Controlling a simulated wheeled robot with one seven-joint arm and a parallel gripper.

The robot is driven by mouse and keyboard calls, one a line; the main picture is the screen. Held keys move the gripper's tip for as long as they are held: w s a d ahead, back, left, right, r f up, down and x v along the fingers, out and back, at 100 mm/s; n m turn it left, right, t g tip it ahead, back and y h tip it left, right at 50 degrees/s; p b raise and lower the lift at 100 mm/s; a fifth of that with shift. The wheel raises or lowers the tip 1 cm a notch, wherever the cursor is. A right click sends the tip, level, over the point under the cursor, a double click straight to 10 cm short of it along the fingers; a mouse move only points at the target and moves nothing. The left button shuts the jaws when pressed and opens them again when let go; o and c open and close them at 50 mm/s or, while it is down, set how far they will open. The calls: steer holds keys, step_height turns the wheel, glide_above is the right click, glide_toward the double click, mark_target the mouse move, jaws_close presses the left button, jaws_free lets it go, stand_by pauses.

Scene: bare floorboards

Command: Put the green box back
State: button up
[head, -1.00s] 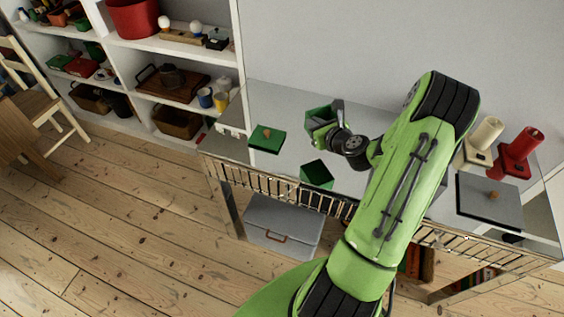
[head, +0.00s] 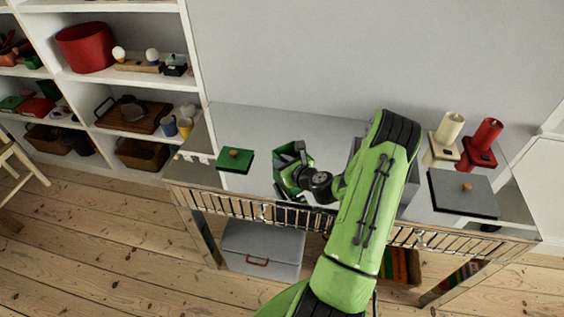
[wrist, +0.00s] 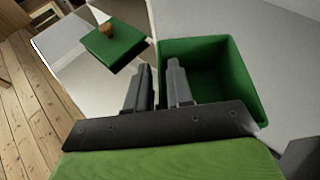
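The green box (wrist: 243,88) is open-topped and stands on the bench. Its open inside shows in the wrist view, and in the head view my gripper partly hides the box (head: 285,182). My gripper (wrist: 159,70) is at the box's left side in the wrist view. One finger is left of the wall and the other is over the box's inside, with a gap between them. In the head view my gripper (head: 290,160) is down at the box. A flat green lid (head: 235,158) with a brown knob lies to the left; it also shows in the wrist view (wrist: 112,48).
On the bench's right are a grey slab (head: 462,195) with a knob, a cream holder (head: 446,140) and a red holder (head: 482,145). A rail (head: 250,208) runs along the front edge. A shelf (head: 190,80) stands left; a grey chest (head: 262,245) sits below.

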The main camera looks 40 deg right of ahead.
steer(key=shift+o, duration=0.8)
steer(key=shift+r, duration=0.1)
